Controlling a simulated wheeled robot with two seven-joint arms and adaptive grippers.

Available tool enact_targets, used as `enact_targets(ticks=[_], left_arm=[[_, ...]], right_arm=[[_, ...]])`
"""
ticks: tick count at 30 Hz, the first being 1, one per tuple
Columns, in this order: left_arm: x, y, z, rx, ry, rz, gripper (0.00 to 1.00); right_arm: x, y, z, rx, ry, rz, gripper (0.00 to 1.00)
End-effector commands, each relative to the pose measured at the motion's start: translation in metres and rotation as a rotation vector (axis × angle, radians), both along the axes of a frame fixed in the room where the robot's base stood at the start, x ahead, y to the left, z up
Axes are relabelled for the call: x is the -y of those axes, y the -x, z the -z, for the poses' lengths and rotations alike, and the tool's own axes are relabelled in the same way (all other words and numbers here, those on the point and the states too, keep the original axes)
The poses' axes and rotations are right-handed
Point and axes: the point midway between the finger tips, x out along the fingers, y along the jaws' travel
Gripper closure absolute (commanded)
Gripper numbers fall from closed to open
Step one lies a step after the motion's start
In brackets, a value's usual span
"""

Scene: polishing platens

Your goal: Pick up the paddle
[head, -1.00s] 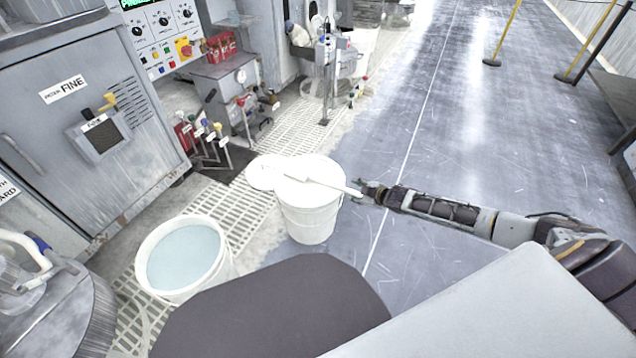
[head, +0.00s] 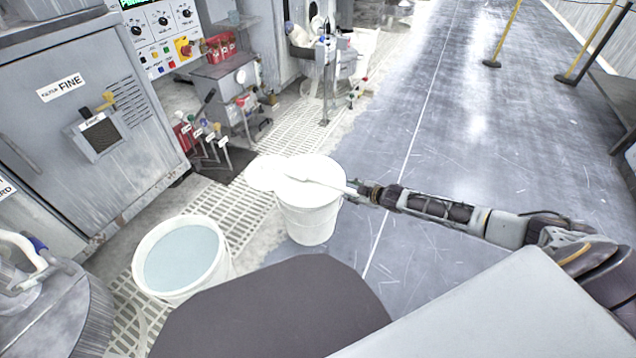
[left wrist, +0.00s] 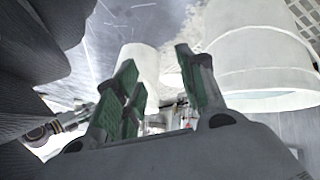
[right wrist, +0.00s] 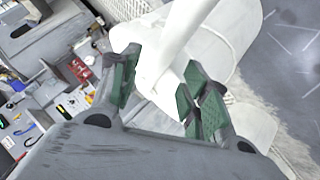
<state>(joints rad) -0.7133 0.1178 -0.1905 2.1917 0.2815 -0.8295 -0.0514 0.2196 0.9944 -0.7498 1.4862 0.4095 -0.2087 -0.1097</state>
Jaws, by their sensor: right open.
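The white paddle (head: 318,183) lies across the top of a white bucket (head: 308,222). Its handle sticks out to the right over the rim. My right gripper (head: 355,188) is at the handle's right end. In the right wrist view the white handle (right wrist: 172,48) comes down between the spread green-padded fingers of the right gripper (right wrist: 160,80); contact with the pads is unclear. My left gripper (left wrist: 158,66) shows only in the left wrist view, with its fingers apart and nothing between them.
An open bucket of bluish liquid (head: 183,257) stands at the left front. A grey cabinet labelled FINE (head: 85,130) and a red-handled valve stand (head: 230,95) are behind. The grey floor (head: 440,150) to the right is clear up to the yellow posts (head: 503,35).

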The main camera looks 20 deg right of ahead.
Motion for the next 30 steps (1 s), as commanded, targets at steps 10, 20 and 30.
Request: enact_targets(ticks=[10,20,30], left_arm=[[0.001,0.009,0.023,-0.007,0.009,0.015,0.6],[0.002,0.01,0.031,-0.003,0.019,0.017,0.6],[0.003,0.0,0.022,0.02,0.022,0.016,0.6]], right_arm=[[-0.004,-0.017,0.014,0.002,0.001,0.001,0.54],[-0.007,-0.026,0.021,0.0,0.0,0.002,0.54],[-0.007,-0.026,0.021,0.001,0.0,0.001,0.54]])
